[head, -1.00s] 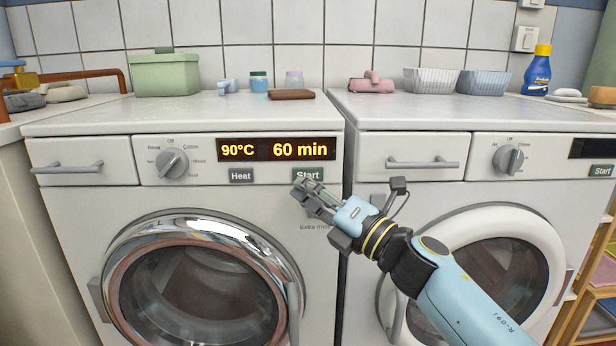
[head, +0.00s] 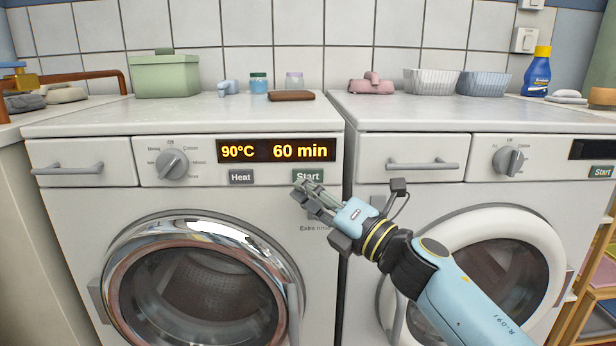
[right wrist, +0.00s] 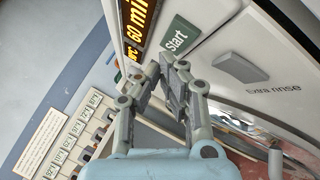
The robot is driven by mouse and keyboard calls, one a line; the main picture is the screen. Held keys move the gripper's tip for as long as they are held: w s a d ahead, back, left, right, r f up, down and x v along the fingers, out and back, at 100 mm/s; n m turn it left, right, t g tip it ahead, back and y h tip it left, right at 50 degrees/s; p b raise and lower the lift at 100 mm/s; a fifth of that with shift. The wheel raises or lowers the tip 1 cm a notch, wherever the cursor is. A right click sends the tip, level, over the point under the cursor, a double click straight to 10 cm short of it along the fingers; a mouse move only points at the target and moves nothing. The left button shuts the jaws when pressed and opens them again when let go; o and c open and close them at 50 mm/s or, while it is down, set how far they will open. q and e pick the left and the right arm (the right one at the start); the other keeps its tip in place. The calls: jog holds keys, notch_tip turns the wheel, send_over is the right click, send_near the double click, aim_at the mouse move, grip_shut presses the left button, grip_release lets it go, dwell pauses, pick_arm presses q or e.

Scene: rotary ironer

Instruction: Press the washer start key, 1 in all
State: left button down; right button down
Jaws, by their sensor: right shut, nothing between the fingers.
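The left washer (head: 85,235) has a lit display (head: 276,150) reading 90°C and 60 min. A key above the "Extra rinse" label (right wrist: 241,67) is to the right there. My left gripper is not in view.
The right-hand machine (head: 420,200) has a dark display and its own Start key (head: 601,172). A green box (head: 165,75), small jars and a brown bar (head: 291,96) stand on the left machine's top. The round door (head: 125,290) is below.

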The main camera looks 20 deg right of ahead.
jog(key=shift+w, duration=0.15)
jog(key=shift+w+d, duration=0.1)
jog(key=shift+w, duration=0.2)
jog(key=shift+w+d, duration=0.1)
jog(key=shift+w, duration=0.3)
dwell(0.8)
dwell(0.3)
jog(key=shift+s+a, duration=0.2)
jog(key=shift+s, duration=0.65)
